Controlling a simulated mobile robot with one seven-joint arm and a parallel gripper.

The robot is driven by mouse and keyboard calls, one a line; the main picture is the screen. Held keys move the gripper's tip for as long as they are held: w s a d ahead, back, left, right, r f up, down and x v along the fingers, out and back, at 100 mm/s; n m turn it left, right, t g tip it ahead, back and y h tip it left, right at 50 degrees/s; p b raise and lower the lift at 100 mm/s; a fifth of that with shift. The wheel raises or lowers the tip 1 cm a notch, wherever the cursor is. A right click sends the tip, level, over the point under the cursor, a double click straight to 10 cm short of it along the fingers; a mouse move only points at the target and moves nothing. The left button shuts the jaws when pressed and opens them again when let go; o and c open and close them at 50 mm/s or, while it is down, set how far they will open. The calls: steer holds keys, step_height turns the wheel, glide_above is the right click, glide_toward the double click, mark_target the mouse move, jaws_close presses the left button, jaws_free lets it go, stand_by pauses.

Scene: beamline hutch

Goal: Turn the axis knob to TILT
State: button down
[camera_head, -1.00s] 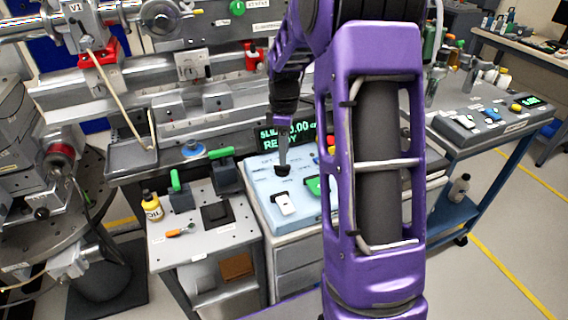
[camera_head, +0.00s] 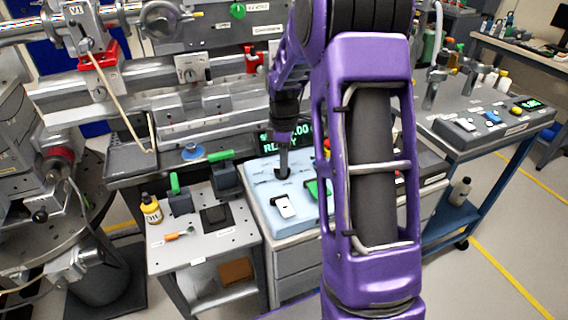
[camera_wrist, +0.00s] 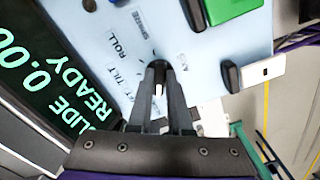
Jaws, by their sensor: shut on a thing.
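The axis knob (camera_head: 282,173) is a small dark knob on the light blue top of a control box (camera_head: 262,192). My gripper (camera_head: 283,165) points down onto it and is shut on it. In the wrist view my gripper (camera_wrist: 159,78) has both fingers around the knob, which is mostly hidden between them. Printed labels ring the knob, with ROLL (camera_wrist: 118,47) and TILT (camera_wrist: 122,82) readable. The display (camera_wrist: 50,70) reads SLIDE, a value beginning 0.0, and READY. The knob's pointer direction is unclear.
A white rocker switch (camera_head: 285,206) and a green control sit near the knob on the same box. A side table with an oil bottle (camera_head: 151,208) stands left. A second control box (camera_head: 490,122) stands on a cart at right. Rails and instruments fill the back.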

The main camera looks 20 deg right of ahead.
steer(key=shift+m, duration=0.3)
steer(key=m+p, duration=0.1)
steer(key=m, duration=0.1)
steer(key=shift+s+m, duration=0.1)
steer(key=shift+m, duration=0.2)
steer(key=m+p, duration=0.1)
steer(key=m, duration=0.3)
steer(key=shift+a, duration=0.15)
steer(key=m+p, duration=0.1)
steer(key=m, duration=0.4)
steer(key=shift+a, duration=0.1)
steer(key=shift+m+p, duration=0.4)
steer(key=shift+m, duration=1.4)
steer(key=c, duration=0.8)
jaws_free()
steer(key=shift+c, duration=0.2)
